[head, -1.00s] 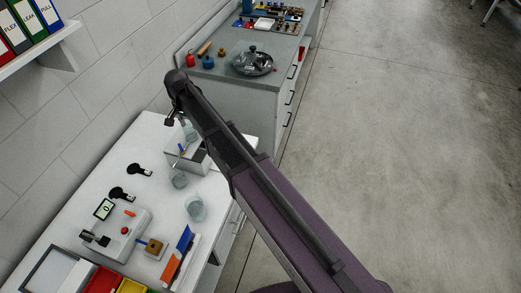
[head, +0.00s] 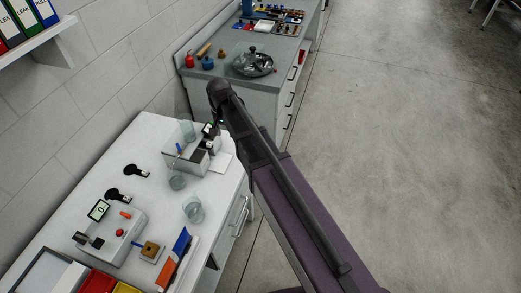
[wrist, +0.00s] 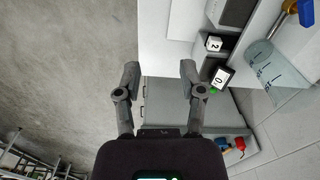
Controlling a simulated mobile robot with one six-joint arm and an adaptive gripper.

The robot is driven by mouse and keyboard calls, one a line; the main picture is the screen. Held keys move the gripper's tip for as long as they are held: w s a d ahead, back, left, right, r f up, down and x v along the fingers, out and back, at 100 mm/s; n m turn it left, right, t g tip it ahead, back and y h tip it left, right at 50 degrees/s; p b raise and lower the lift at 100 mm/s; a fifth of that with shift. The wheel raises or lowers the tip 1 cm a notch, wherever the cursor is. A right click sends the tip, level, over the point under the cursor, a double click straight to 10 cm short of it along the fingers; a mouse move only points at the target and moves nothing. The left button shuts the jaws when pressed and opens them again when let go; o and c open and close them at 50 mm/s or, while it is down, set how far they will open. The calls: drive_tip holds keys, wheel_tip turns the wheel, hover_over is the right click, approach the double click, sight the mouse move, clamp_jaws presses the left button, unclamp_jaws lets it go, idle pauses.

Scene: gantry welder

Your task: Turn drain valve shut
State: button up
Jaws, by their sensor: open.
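A small blue-handled part with a brass-yellow body (wrist: 305,12) is at the top right edge of the wrist view, by a clear graduated beaker (wrist: 275,70). It looks like the drain valve, but I cannot be sure. A blue and yellow part (head: 180,150) also shows by the grey box (head: 180,163) in the head view. The handle's turn position is too small to tell. My gripper (wrist: 160,72) is open and empty, well left of the blue part in the wrist view. In the head view my arm mostly hides it, beside the box's right end.
Clear beakers (head: 193,210) stand on the white bench (head: 150,135). A control box (head: 112,238) is nearer. The grey workbench (head: 215,72) is behind. Floor on the right is clear.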

drive_tip(key=s+d+f+b, duration=0.2)
drive_tip(key=d, duration=0.4)
drive_tip(key=s+d+f+n+b, duration=0.1)
drive_tip(key=s+d+f, duration=0.1)
drive_tip(key=d, duration=0.4)
drive_tip(key=shift+s+d+b, duration=0.2)
drive_tip(key=shift+s+b, duration=0.15)
drive_tip(key=shift+s, duration=0.3)
drive_tip(key=n+t+y+p, duration=0.2)
drive_tip(key=n+t+p, duration=0.2)
drive_tip(key=n+p, duration=0.3)
approach(178, 146)
drive_tip(key=a+v, duration=0.1)
drive_tip(key=v, duration=0.4)
drive_tip(key=shift+s+d+f, duration=0.1)
drive_tip(key=shift+s+d, duration=0.05)
drive_tip(key=shift+d, duration=0.3)
drive_tip(key=shift+f, duration=0.2)
drive_tip(key=b+x, duration=1.2)
drive_tip(key=x, duration=0.1)
drive_tip(key=shift+f+b, duration=0.1)
drive_tip(key=shift+b, duration=0.3)
